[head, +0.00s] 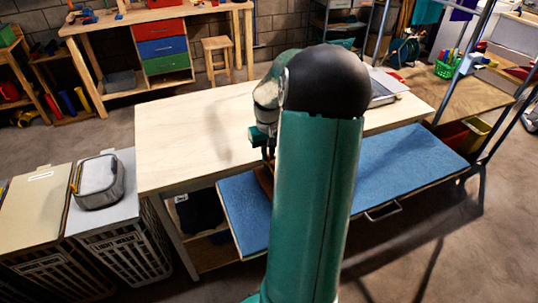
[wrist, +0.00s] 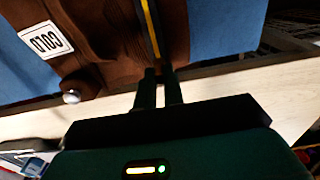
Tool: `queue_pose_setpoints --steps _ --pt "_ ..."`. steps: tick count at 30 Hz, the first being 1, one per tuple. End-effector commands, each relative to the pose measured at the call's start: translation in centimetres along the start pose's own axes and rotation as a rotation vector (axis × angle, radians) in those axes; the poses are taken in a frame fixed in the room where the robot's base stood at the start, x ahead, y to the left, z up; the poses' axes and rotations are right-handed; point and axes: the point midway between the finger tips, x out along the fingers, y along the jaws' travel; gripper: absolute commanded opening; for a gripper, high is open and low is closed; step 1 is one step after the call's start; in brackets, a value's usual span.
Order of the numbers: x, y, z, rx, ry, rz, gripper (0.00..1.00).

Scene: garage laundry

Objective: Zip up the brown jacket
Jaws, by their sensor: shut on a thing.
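The brown jacket (wrist: 105,45) lies on the blue padded board (wrist: 225,25), and much of it shows in the wrist view. A yellow zip line (wrist: 151,28) runs down it to my fingertips. My gripper (wrist: 160,74) is shut at the lower end of this line, on what appears to be the zip pull; the pull itself is hidden between the fingers. A white tag (wrist: 45,40) with dark characters and a round silver stud (wrist: 71,97) are left of the zip. In the head view my arm hides nearly all of the jacket and my gripper.
The blue board (head: 400,160) also shows in the head view, sticking out below a pale wooden tabletop (head: 190,130). A metal frame (head: 500,130) stands at the right.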

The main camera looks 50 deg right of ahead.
Motion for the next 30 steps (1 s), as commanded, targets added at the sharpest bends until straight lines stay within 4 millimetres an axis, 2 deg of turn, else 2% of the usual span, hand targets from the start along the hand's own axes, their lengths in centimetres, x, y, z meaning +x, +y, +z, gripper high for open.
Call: queue_pose_setpoints --steps 1,3,5,6,13,17,23,30 --pt "-0.1 0.0 -0.1 -0.001 0.002 0.001 0.00" --pt "-0.1 0.0 -0.1 -0.001 0.002 0.001 0.20" --pt "-0.1 0.0 0.0 -0.001 0.002 0.001 0.31" --pt "-0.1 0.0 0.0 -0.001 0.002 0.000 0.33" --pt "-0.1 0.0 0.0 -0.001 0.001 0.000 0.33" --pt "-0.8 0.0 -0.1 0.000 0.003 0.001 0.33" --pt "-4.1 0.0 -0.1 -0.001 0.006 0.003 0.33" --pt "-9.4 0.0 -0.1 -0.001 0.006 0.003 0.33"
